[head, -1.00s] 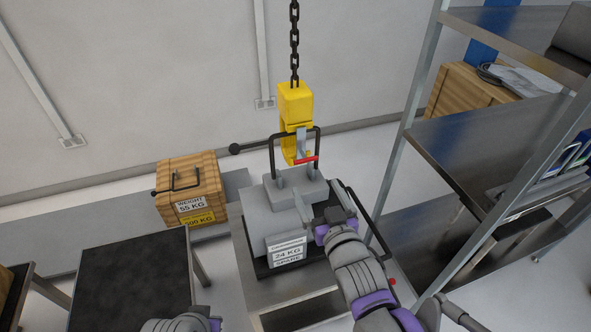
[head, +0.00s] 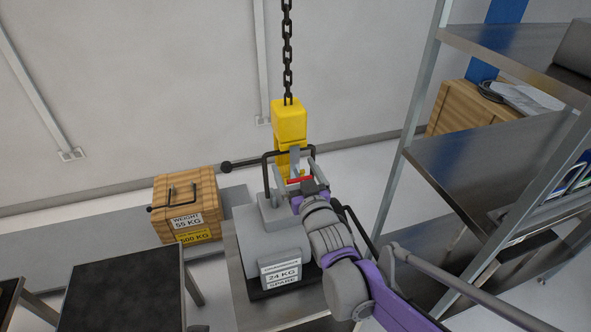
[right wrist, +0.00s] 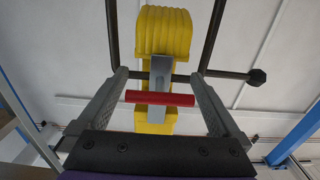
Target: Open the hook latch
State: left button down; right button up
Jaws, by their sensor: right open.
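The yellow crane hook (head: 289,120) hangs on a black chain, with the black handle (head: 316,152) of the grey 24 KG weight (head: 262,238) at it. The hook latch is a grey plate (right wrist: 160,72) with a red crossbar (right wrist: 160,98), which also shows in the head view (head: 299,181). My right gripper (head: 294,168) is open at the hook. In the right wrist view its fingers (right wrist: 158,80) stand either side of the latch, with the red bar between them and gaps at both ends. My left gripper is out of view.
A wooden 55 KG crate (head: 187,200) stands left of the weight. A dark-topped table (head: 120,290) is at front left. A metal shelf rack (head: 470,150) stands close on the right of my right arm. The black chain (head: 287,50) rises above the hook.

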grip_shut()
dwell(0.5)
